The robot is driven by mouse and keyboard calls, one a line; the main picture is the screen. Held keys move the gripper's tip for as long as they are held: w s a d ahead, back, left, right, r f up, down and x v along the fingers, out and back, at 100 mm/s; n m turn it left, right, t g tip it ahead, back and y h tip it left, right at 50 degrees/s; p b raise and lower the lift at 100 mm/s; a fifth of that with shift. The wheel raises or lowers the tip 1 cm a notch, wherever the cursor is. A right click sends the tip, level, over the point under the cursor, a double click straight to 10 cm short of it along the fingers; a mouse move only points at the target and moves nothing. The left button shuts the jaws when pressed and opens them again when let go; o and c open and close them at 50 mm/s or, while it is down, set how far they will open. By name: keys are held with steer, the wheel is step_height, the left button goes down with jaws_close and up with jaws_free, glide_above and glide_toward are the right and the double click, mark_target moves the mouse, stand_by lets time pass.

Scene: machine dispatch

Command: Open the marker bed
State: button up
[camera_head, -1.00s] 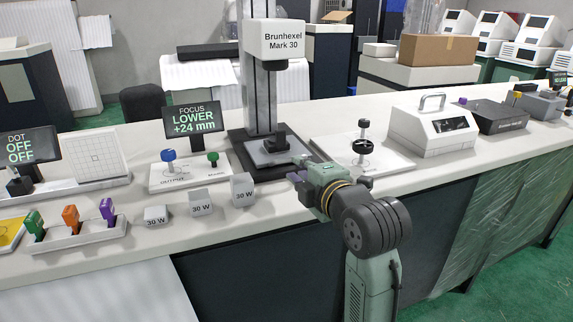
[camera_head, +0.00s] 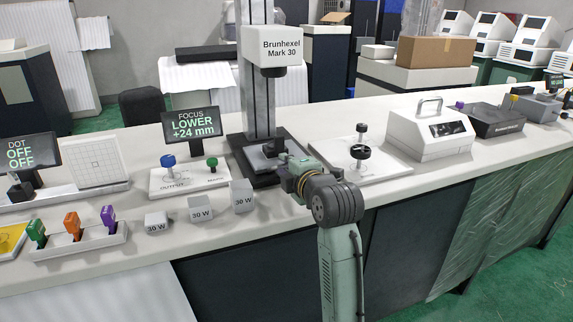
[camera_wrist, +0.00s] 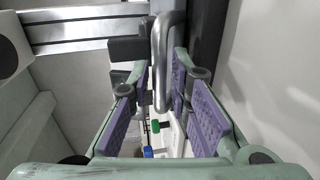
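The Brunhexel Mark 30 marker (camera_head: 284,48) stands on the counter. Its low dark base and grey bed (camera_head: 251,157) lie below the head, with a dark block (camera_head: 273,147) on the bed. My gripper (camera_head: 281,171) is low at the bed's front right edge; its fingertips are hard to see there. In the wrist view, my gripper (camera_wrist: 160,85) has its purple-padded fingers apart, and a bright metal bar handle (camera_wrist: 163,60) runs between them. Gaps show beside the bar, so I see no firm grip.
Left of the marker stand a focus display (camera_head: 192,124) and a panel with blue and green knobs (camera_head: 190,178). Several 30 W blocks (camera_head: 201,208) sit in front. A plate with a black handwheel (camera_head: 360,153) lies to the right, near my arm.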

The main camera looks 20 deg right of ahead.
steer(key=shift+c, duration=0.2)
jaws_close()
stand_by(0.5)
